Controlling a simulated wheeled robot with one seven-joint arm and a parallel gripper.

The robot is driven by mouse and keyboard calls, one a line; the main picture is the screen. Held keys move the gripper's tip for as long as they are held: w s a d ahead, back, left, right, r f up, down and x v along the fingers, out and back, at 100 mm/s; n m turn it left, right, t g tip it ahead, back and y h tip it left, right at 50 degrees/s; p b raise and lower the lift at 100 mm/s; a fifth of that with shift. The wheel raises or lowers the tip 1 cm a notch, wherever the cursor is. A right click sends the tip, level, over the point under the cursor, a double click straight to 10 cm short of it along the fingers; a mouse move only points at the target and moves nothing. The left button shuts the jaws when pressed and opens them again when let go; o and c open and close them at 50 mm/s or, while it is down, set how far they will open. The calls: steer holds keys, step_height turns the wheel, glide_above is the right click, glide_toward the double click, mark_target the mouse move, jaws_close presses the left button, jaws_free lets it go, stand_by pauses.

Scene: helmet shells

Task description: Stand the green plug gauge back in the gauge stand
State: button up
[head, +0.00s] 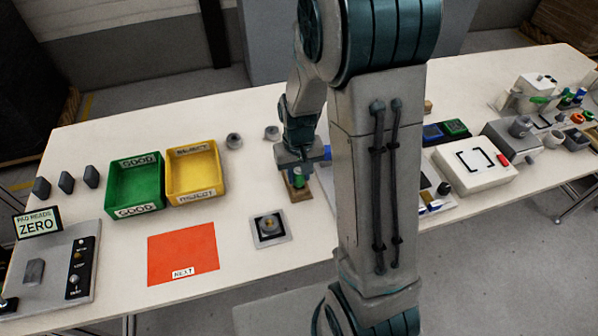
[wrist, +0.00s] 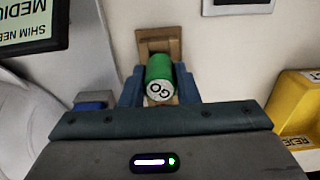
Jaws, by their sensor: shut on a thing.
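The green plug gauge (wrist: 160,73) is between the fingers of my gripper (wrist: 159,88) in the wrist view, with its white end marked GO facing the camera. In the head view the gauge (head: 298,178) shows as a small green spot below my gripper (head: 297,170). My gripper is shut on it. The tan gauge stand (wrist: 159,42) is directly beyond the gauge in the wrist view, and its base (head: 299,193) shows under the gauge in the head view. The gauge's lower end is hidden, so I cannot tell whether it is in the stand.
A green GOOD bin (head: 135,184) and a yellow REJECT bin (head: 194,171) stand to the left. An orange mat (head: 184,252) and a square plate with a round part (head: 268,229) lie nearer. My arm hides part of the table's middle. White table is bare around the stand's left.

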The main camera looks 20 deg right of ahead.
steer(key=shift+f+b, duration=0.55)
steer(key=shift+f, duration=0.1)
stand_by(0.4)
stand_by(0.4)
steer(key=o, duration=0.9)
steer(key=shift+r, duration=0.15)
step_height(320, 180, up, 14)
steer(key=shift+f, duration=0.2)
steer(key=s+r+t, duration=0.1)
steer(key=s, duration=0.3)
steer(key=s+r+t, duration=0.1)
steer(key=s, duration=0.4)
steer(key=s+r+t, duration=0.1)
steer(key=s, duration=0.4)
steer(key=shift+r, duration=0.35)
